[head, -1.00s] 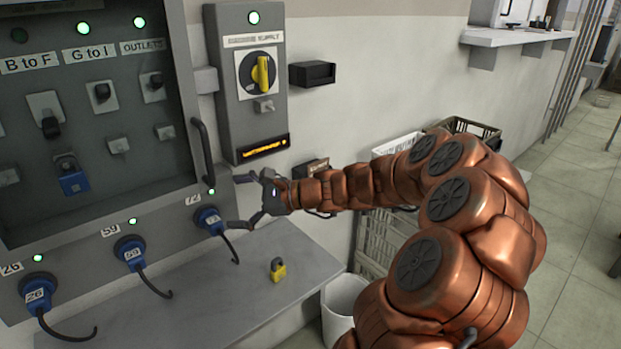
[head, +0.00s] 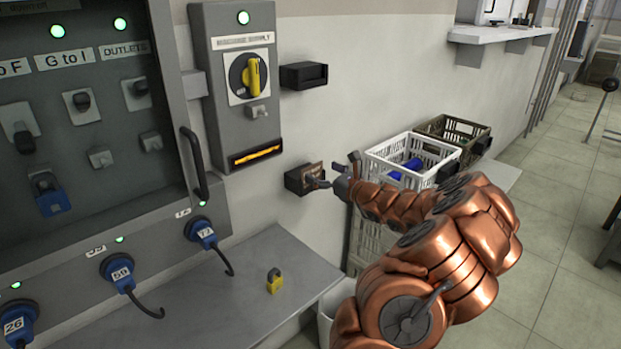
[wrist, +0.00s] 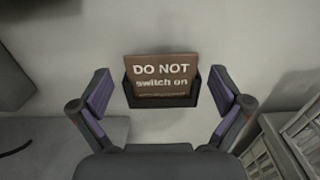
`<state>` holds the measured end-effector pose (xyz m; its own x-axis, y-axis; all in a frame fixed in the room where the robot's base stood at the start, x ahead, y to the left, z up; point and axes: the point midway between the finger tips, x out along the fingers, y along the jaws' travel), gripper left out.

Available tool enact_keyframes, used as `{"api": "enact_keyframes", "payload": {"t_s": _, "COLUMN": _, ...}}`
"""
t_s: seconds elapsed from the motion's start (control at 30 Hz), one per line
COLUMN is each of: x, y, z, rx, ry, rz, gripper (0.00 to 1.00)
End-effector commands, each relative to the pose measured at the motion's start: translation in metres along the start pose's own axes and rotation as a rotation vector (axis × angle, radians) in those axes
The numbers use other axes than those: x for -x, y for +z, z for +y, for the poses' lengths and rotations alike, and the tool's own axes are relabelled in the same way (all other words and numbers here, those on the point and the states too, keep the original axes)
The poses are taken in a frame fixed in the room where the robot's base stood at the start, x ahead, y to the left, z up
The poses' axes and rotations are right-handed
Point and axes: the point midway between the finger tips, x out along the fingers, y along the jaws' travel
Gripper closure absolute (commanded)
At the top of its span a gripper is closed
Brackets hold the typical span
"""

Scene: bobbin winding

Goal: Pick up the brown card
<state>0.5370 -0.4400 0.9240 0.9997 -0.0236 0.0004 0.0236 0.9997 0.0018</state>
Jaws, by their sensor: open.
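The brown card (wrist: 161,72) reads "DO NOT switch on" and stands in a small black wall holder (wrist: 150,101). In the head view the card (head: 313,169) shows only in part, in the holder (head: 292,181) below the switch box. My gripper (wrist: 160,105) is open, with one finger to the left and one to the right of the holder in the wrist view. The fingers look apart from the card. In the head view my gripper (head: 335,172) is just right of the holder.
A grey switch box (head: 240,85) with a yellow rotary switch is above left. An empty-looking black holder (head: 304,75) is higher on the wall. A yellow padlock (head: 274,284) lies on the grey shelf (head: 215,305). Crates (head: 375,165) stand to the right.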

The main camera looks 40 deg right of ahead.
Motion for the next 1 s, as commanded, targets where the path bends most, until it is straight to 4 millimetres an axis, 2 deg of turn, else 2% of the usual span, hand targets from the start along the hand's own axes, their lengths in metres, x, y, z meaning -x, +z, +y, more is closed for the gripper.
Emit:
{"api": "enact_keyframes", "payload": {"t_s": 0.3, "x": -0.041, "y": 0.002, "z": -0.001, "rx": 0.002, "ry": 0.003, "rz": 0.003, "gripper": 0.0}}
{"api": "enact_keyframes", "payload": {"t_s": 0.63, "x": -0.047, "y": 0.003, "z": -0.001, "rx": 0.001, "ry": 0.002, "rz": 0.0, "gripper": 0.0}}
{"api": "enact_keyframes", "payload": {"t_s": 0.67, "x": -0.047, "y": 0.002, "z": -0.001, "rx": 0.001, "ry": 0.002, "rz": 0.0, "gripper": 0.01}}
{"api": "enact_keyframes", "payload": {"t_s": 0.93, "x": -0.047, "y": 0.002, "z": 0.0, "rx": 0.002, "ry": 0.002, "rz": 0.0, "gripper": 0.29}}
{"api": "enact_keyframes", "payload": {"t_s": 1.0, "x": -0.047, "y": 0.002, "z": 0.0, "rx": 0.002, "ry": 0.002, "rz": 0.0, "gripper": 0.31}}
